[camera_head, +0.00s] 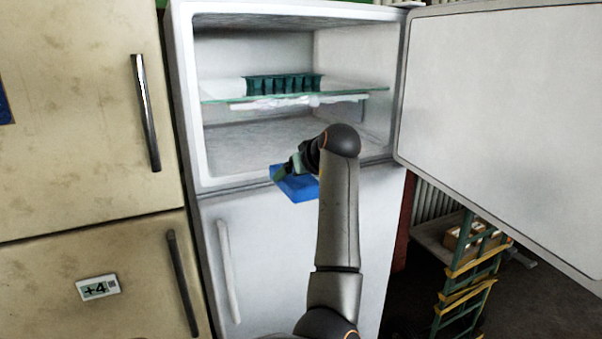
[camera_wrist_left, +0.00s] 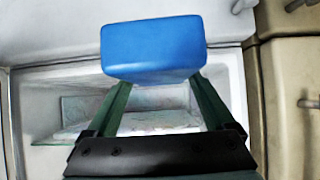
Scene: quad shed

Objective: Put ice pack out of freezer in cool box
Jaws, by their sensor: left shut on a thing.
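The blue ice pack (camera_head: 297,186) is in front of the open freezer compartment (camera_head: 255,140), near its lower front edge. In the left wrist view the ice pack (camera_wrist_left: 152,48) sits between the two green fingers. My left gripper (camera_head: 291,173) is shut on it; the gripper also shows in the left wrist view (camera_wrist_left: 158,90). My arm link hides part of the compartment's lower right. The cool box and my right gripper are not in view.
A glass shelf (camera_head: 350,92) in the freezer bears a dark green ice tray (camera_head: 284,84). The freezer door (camera_head: 505,110) stands open to the right. A beige fridge (camera_head: 75,110) stands close on the left.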

